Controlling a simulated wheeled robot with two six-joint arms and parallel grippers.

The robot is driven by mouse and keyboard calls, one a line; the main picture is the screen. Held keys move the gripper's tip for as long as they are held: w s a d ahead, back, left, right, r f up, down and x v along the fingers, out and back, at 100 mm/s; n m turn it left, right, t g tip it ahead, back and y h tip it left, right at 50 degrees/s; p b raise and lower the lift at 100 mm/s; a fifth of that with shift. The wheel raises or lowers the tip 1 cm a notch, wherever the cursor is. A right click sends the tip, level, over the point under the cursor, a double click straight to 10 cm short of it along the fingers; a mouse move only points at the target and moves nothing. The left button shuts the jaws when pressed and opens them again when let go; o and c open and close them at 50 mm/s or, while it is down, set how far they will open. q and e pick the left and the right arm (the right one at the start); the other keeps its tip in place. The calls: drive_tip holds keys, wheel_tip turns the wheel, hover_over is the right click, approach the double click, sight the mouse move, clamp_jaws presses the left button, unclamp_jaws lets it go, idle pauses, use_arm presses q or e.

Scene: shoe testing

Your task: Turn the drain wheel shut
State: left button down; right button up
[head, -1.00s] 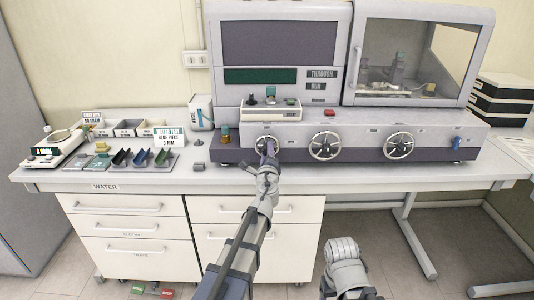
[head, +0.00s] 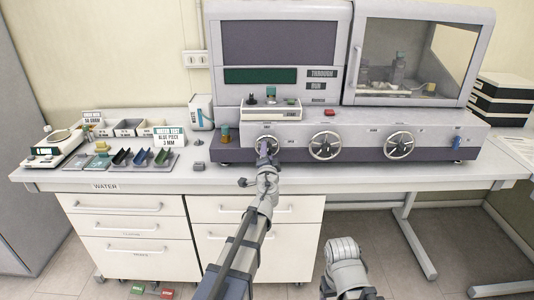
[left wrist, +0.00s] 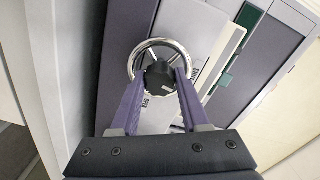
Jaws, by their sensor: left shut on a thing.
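A row of three chrome handwheels sits on the front of the grey testing machine; their small labels are too small to read. My left gripper (head: 265,147) is at the leftmost wheel (head: 277,139), which it partly hides. In the left wrist view, the purple fingers of my left gripper (left wrist: 162,78) reach inside the chrome rim of this wheel (left wrist: 160,41), one on each side of its dark hub (left wrist: 159,74). They are shut on the wheel. My right gripper is out of the head view.
The middle wheel (head: 324,146) and right wheel (head: 399,146) are close by to the right. A small control box (head: 271,109) stands above the leftmost wheel. The bench front edge lies below the wheels.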

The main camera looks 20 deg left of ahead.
use_arm(q)
drive_tip(key=shift+n, duration=0.9)
drive_tip(key=shift+c, duration=1.9)
unclamp_jaws()
drive_tip(key=shift+s, duration=0.1)
drive_tip(key=v, duration=0.7)
drive_tip(key=shift+s, duration=0.35)
drive_tip(key=shift+d+n, duration=0.1)
drive_tip(key=shift+n, duration=0.2)
